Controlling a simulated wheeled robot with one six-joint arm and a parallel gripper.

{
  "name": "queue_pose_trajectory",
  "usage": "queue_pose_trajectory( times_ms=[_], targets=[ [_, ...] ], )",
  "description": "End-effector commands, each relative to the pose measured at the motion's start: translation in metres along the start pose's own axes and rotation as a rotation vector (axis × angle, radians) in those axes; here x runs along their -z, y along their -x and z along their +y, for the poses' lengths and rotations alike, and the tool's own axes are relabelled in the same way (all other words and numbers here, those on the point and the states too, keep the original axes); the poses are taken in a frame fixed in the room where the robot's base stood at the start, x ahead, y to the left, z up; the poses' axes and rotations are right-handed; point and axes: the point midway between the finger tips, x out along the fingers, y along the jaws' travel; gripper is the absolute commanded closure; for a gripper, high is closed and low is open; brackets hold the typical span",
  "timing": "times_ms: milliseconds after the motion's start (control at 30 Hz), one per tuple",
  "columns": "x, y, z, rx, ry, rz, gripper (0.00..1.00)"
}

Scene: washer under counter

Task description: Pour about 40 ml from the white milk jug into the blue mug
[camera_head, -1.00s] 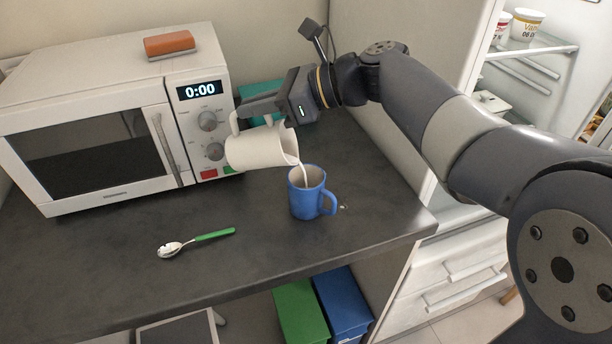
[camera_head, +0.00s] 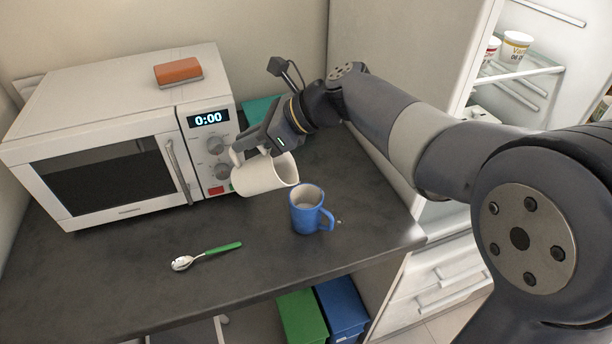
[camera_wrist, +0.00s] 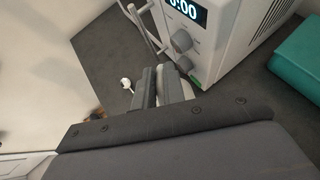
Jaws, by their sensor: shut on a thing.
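A white microwave (camera_head: 105,160) with an orange block (camera_head: 178,71) on top stands left of the jug. A teal box (camera_head: 262,110) is behind my gripper. A green-handled spoon (camera_head: 206,256) lies in front on the dark counter (camera_head: 120,280). An open fridge (camera_head: 520,70) is at the right.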

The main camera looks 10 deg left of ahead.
Motion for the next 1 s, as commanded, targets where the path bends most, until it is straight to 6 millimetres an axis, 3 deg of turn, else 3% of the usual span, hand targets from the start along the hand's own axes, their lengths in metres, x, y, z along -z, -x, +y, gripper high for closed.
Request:
queue_pose_trajectory(
  times_ms=[67, 300, 1000],
  targets=[
    [-0.012, 0.001, 0.001, -0.002, 0.0, 0.04, 1.0],
    [-0.005, -0.007, 0.0, 0.003, 0.003, 0.086, 1.0],
    [-0.012, -0.014, 0.001, 0.004, 0.003, 0.235, 1.0]
  ],
)
